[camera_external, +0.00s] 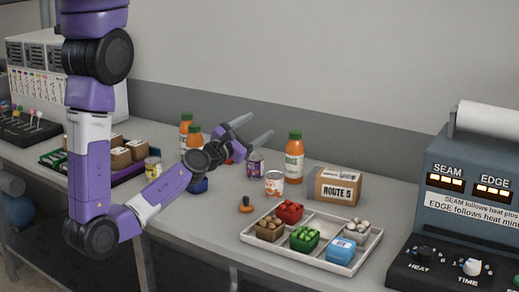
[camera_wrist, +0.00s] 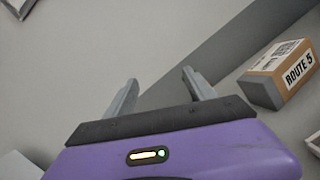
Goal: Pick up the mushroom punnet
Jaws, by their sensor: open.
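A divided white tray (camera_external: 257,240) on the counter holds several small punnets. In its back right compartment is a punnet of pale, round pieces that look like mushrooms (camera_external: 356,228). A brown punnet with brownish contents (camera_external: 270,228) sits at the tray's left, so I cannot be sure which is the mushroom punnet. My gripper (camera_external: 258,127) is open and empty, raised above the counter, well up and left of the tray. Its two fingers also show apart in the wrist view (camera_wrist: 159,78), with nothing between them. No punnet is clear in the wrist view.
The tray also holds red (camera_external: 289,211), green (camera_external: 304,238) and blue (camera_external: 341,250) punnets. A ROUTE 5 box (camera_external: 337,187), a can (camera_external: 274,183) and an orange bottle (camera_external: 294,158) stand behind it. A control console (camera_external: 470,200) is at the right.

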